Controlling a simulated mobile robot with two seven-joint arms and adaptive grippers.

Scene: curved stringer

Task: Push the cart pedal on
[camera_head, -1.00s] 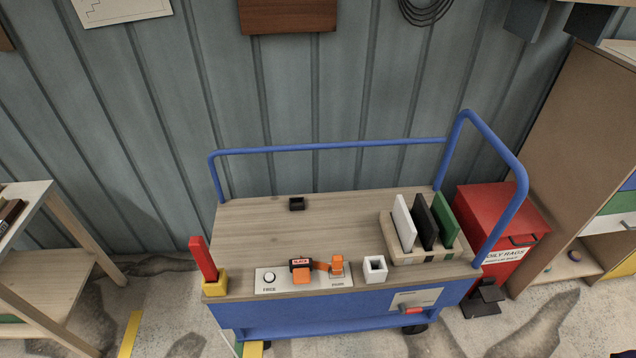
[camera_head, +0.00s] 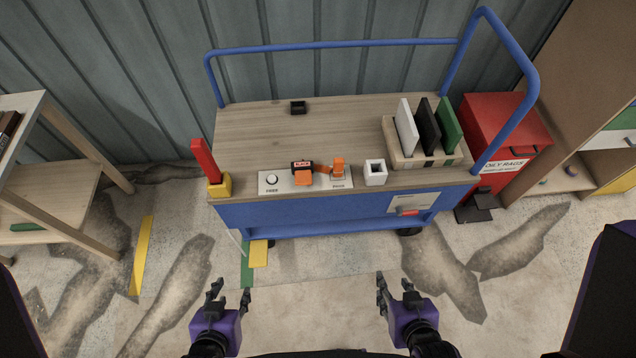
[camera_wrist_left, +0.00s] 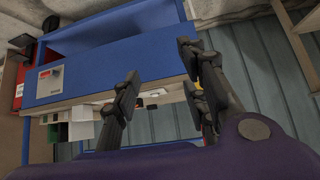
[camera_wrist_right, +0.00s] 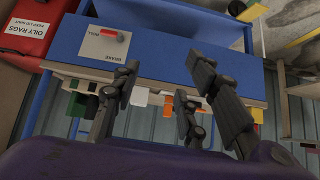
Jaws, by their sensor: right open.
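The blue cart with a wooden top (camera_head: 330,130) stands in front of me against the wall. On its blue front face, at the right, is a pale plate (camera_head: 425,199) with a small red pedal or lever (camera_head: 407,211). In the right wrist view this red part (camera_wrist_right: 115,36) sits beside the words ROLL and BRAKE. My left gripper (camera_head: 229,293) is open and empty, low in front of the cart's left part. My right gripper (camera_head: 395,292) is open and empty, below and in front of the red part, apart from it. The left wrist view shows the red part too (camera_wrist_left: 45,73).
A red oily-rags bin (camera_head: 505,125) with a black foot pedal (camera_head: 478,205) stands right of the cart. A wooden shelf (camera_head: 45,185) is at left. Green (camera_head: 247,262) and yellow (camera_head: 259,254) pieces lie by the cart's lower left. The floor between is clear.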

